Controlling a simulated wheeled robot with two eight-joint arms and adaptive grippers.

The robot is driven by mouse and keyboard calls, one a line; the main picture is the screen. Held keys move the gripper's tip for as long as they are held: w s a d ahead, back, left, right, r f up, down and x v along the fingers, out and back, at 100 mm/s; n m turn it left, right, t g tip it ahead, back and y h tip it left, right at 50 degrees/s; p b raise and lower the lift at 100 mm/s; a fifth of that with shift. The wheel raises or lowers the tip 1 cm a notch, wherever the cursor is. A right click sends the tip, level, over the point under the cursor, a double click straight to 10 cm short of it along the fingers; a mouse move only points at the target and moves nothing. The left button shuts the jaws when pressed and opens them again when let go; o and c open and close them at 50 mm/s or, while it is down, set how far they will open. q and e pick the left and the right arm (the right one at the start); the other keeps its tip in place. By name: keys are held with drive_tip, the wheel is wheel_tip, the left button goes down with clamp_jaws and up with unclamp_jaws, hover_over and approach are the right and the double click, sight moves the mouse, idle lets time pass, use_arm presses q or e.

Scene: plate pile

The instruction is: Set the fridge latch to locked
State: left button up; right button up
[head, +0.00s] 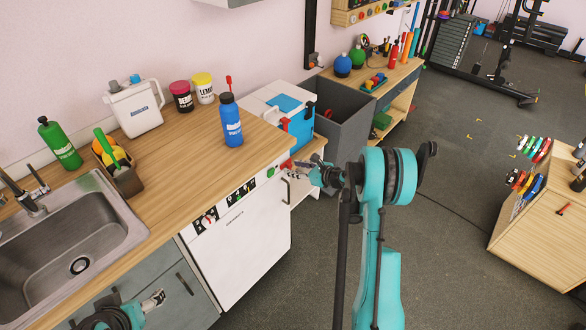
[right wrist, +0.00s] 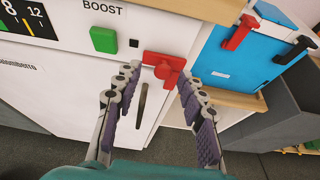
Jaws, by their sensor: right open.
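A red latch (right wrist: 163,64) sits at the upper right edge of a white appliance front (right wrist: 70,90), right of a green button (right wrist: 103,39) marked BOOST. A dark vertical handle (right wrist: 141,104) is below it. My right gripper (right wrist: 159,80) is open and empty, its fingers on either side of the latch's lower part; contact cannot be told. In the head view the right gripper (head: 318,172) is beside the appliance (head: 240,245) at its right corner. My left gripper (head: 152,302) is low at the left, by the grey cabinet; its jaws are unclear. No latch marking is readable.
A blue and white box (head: 290,112) with red and black catches stands right of the counter. A grey bin (head: 350,115) is beyond it. A blue bottle (head: 231,122) stands on the wooden counter (head: 180,150).

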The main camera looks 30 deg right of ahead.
drive_tip(key=v, duration=1)
drive_tip(key=shift+s, duration=0.3)
drive_tip(key=shift+r, duration=0.15)
drive_tip(key=w+a+r+m+t+h, duration=0.25)
drive_tip(key=r+m, duration=0.25)
drive_tip(key=r, duration=0.5)
drive_tip(key=w+a+r+m+t+h, duration=0.1)
drive_tip(key=w+r+m+t, duration=0.3)
drive_tip(key=r, duration=0.7)
drive_tip(key=s+r+m+h, duration=0.7)
drive_tip(key=m, duration=0.8)
drive_tip(key=s+a+f+m+g+y, duration=0.2)
drive_tip(key=s+a+f+m+g, duration=0.4)
drive_tip(key=s, duration=0.6)
drive_tip(key=s+a+f+m+g+y, duration=0.3)
drive_tip(key=s+a+f+m+g, duration=0.3)
drive_tip(key=s+a+f+m, duration=0.4)
drive_tip(key=s+a+f, duration=0.2)
drive_tip(key=shift+s+a+m, duration=0.2)
drive_tip(key=shift+a+m, duration=0.1)
drive_tip(key=shift+a, duration=0.1)
